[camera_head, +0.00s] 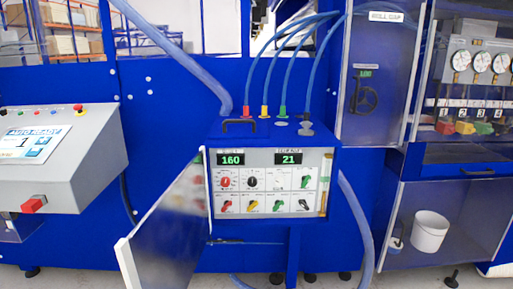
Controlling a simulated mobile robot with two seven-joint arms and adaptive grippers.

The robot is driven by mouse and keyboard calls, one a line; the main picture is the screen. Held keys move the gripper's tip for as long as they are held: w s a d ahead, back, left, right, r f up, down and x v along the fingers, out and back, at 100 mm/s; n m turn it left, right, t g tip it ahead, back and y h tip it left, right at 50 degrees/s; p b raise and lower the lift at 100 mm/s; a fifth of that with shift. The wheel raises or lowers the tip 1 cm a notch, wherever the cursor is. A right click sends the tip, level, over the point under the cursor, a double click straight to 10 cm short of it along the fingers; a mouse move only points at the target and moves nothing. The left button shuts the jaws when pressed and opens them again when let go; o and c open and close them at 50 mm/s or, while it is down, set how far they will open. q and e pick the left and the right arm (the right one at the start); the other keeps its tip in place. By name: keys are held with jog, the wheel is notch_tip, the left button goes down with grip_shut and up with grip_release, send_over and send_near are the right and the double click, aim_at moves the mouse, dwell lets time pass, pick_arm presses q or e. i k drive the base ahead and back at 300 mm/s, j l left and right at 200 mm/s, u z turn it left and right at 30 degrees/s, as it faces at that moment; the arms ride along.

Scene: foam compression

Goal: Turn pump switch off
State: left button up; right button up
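A blue pump unit (330,160) stands in the middle with a control panel (265,158). The panel shows two green displays, 160 (231,160) and 21 (289,160). Below them are a red round knob (225,182), a black round knob (252,182) and a green switch (305,182). The lower row has a red switch (227,206), a yellow switch (252,206), a green lever switch (278,206) and a black switch (303,205). The labels are too small to read, so I cannot tell which is the pump switch. Neither gripper is in view.
The unit's door (165,232) hangs open toward the lower left. Blue hoses (285,75) rise from the unit's top, and a thicker hose (356,215) runs down its right side. A console (55,155) stands left; a gauge cabinet (470,75) and white bucket (429,232) are right.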

aim_at(306, 178)
jog(key=i+j+z, duration=0.2)
jog(key=j, duration=0.2)
jog(key=i+j+z, duration=0.2)
jog(key=j, duration=0.25)
jog(key=j+z, duration=0.15)
jog(key=j, duration=0.25)
jog(key=i+j+z, duration=0.2)
jog(key=j, duration=0.3)
jog(key=j+z, duration=0.2)
jog(key=j, duration=0.25)
